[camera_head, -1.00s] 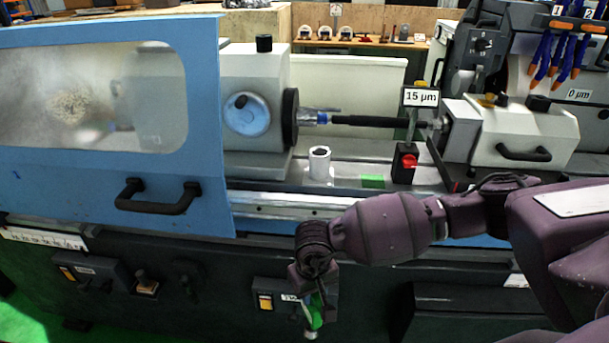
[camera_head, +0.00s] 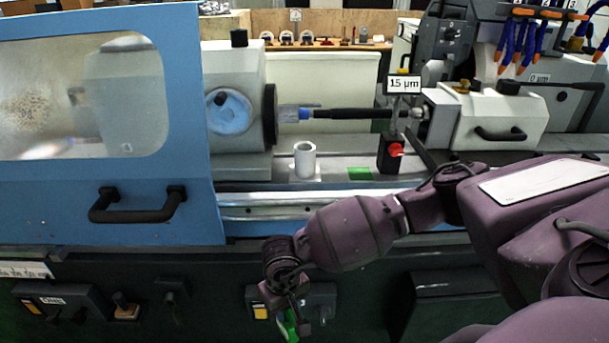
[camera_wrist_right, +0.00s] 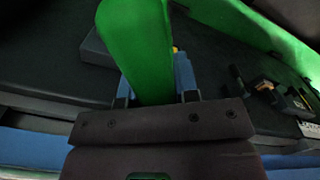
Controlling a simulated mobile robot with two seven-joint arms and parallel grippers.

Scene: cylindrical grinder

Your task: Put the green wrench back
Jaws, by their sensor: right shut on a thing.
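The green wrench (camera_head: 289,326) is held in my right gripper (camera_head: 285,312), low in front of the grinder's dark front panel. Only a small part of it shows in the head view, at the bottom. In the right wrist view, the broad green wrench (camera_wrist_right: 137,45) sticks out between the two fingers of the right gripper (camera_wrist_right: 158,92), which is shut on it. Its far end is cut off by the top of that view. My left gripper is not in view.
A white hollow cylinder (camera_head: 304,160) stands on the machine bed, left of a green patch (camera_head: 360,174) and a black block with a red knob (camera_head: 395,150). The blue door (camera_head: 190,120) with a black handle (camera_head: 137,206) is at left. Panel controls (camera_head: 125,306) stick out below.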

